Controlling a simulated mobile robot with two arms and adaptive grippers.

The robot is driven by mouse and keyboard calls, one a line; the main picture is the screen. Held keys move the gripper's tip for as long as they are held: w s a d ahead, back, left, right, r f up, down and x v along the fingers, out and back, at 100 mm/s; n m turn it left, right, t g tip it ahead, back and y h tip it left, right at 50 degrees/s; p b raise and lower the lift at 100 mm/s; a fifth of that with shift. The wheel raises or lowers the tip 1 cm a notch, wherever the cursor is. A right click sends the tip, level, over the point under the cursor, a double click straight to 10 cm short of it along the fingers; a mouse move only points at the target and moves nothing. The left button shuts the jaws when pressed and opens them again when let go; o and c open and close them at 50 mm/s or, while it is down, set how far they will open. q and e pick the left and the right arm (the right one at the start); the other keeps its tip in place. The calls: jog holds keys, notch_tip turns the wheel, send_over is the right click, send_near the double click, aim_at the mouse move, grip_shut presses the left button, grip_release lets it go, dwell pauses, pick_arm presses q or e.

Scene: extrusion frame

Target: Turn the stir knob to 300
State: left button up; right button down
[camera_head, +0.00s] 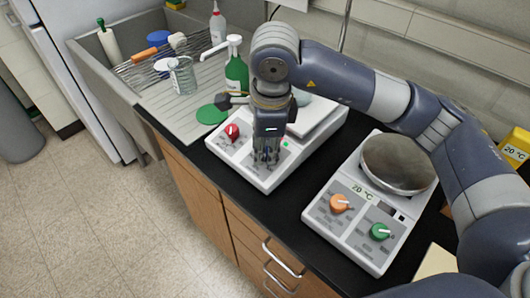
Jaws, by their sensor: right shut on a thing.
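A white stirrer hotplate (262,182) stands on the black counter, with a red knob (232,131) at the left of its sloped front panel. My right gripper (266,156) points down onto the right part of that panel. It is shut on a knob there, which the fingers hide, so its pointer and setting cannot be read. A second hotplate (344,245) stands to the right, with an orange knob (340,203) and a green knob (380,231), both free of the gripper. The dial numbers are too small to read. My left gripper is out of view.
A round metal plate (398,165) tops the second hotplate. Behind and left of my gripper stand a green bottle (236,72), a jar (183,77) and a wire rack by the sink. My right arm passes over the counter's back. The floor at the left is clear.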

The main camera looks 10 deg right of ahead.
dwell(0.4)
jog(key=c, duration=1.3)
grip_release()
jog(key=shift+a, duration=0.1)
jog(key=shift+c, duration=0.2)
notch_tip(320, 180, up, 12)
jog(key=s, duration=0.2)
jog(key=shift+d, duration=0.2)
jog(key=shift+f, duration=0.1)
